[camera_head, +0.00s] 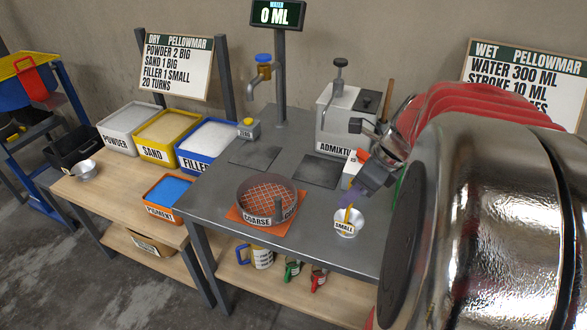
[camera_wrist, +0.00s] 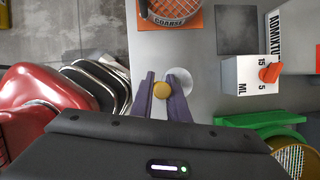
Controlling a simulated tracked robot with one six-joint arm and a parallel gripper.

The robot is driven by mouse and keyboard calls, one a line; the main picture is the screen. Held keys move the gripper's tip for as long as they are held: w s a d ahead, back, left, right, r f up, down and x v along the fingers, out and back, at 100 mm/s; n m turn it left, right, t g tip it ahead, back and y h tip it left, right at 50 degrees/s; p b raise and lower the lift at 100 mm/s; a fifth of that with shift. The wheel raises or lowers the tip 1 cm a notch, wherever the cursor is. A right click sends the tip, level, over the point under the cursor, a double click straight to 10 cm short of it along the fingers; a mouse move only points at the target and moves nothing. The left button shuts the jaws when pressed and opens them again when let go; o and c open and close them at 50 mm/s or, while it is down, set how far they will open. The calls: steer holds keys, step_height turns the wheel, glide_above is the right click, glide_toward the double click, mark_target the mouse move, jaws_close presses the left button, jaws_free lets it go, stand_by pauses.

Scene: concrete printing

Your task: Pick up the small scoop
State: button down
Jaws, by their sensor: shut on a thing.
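The small scoop (camera_head: 347,228) has a silvery bowl, a "SMALL" label and an upright yellow handle. It is at the front right of the grey metal table in the head view. My gripper (camera_head: 350,201) comes down from above, its purple fingers shut on the yellow handle. In the wrist view my gripper (camera_wrist: 162,88) has the round yellow handle end (camera_wrist: 161,90) between its fingertips. The pale bowl (camera_wrist: 180,78) is partly hidden behind the fingers. I cannot tell whether the bowl touches the table.
A coarse sieve (camera_head: 266,199) on an orange mat stands left of the scoop. The admixture dispenser (camera_head: 340,118) is behind it. Bins of powder (camera_head: 127,117), sand (camera_head: 166,137) and filler (camera_head: 207,145) stand on the left. A larger metal scoop (camera_head: 84,171) lies near them.

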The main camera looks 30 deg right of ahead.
stand_by(0.3)
step_height(320, 180, up, 10)
steer(key=shift+r, duration=0.1)
stand_by(0.5)
stand_by(0.5)
